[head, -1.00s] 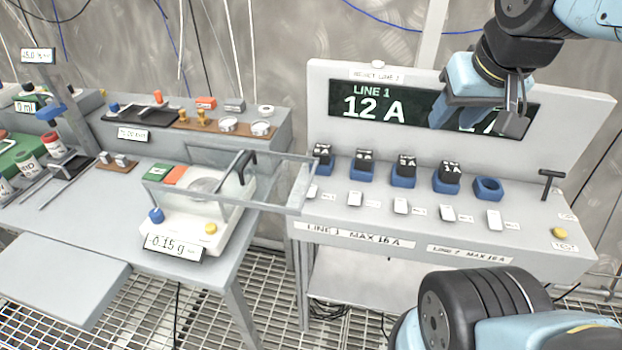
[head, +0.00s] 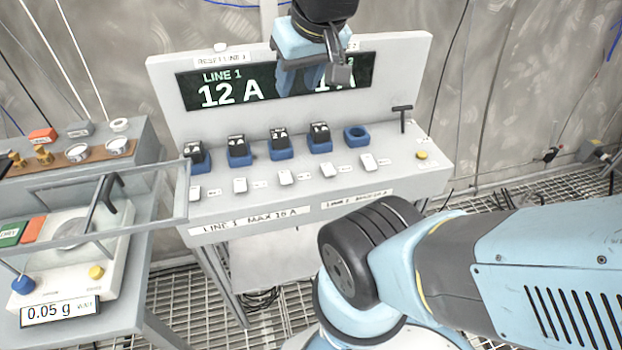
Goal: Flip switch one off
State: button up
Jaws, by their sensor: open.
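A row of several small white switches runs along the sloped grey console (head: 420,180). The leftmost white switch (head: 196,193) is beside the left edge; the labels by the switches are too small to read, so I cannot confirm which is switch one. Behind them stand blue holders, most with a black block; the rightmost blue holder (head: 357,133) is empty. The display (head: 235,90) reads LINE 1, 12 A; its right half is partly hidden by my gripper (head: 300,84). My gripper is open and empty, pointing down in front of the display, above the switches and apart from them.
A balance (head: 60,255) reading 0.05 g, with a glass shield (head: 150,192), stands at the left, close to the console's left end. A black T-handle (head: 402,115) and a yellow button (head: 421,155) are at the console's right.

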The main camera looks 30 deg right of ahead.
aim_at(196, 192)
jog(key=u, duration=0.4)
jog(key=k, duration=0.85)
jog(key=z, duration=0.35)
jog(key=i, duration=0.5)
jog(key=u, duration=0.1)
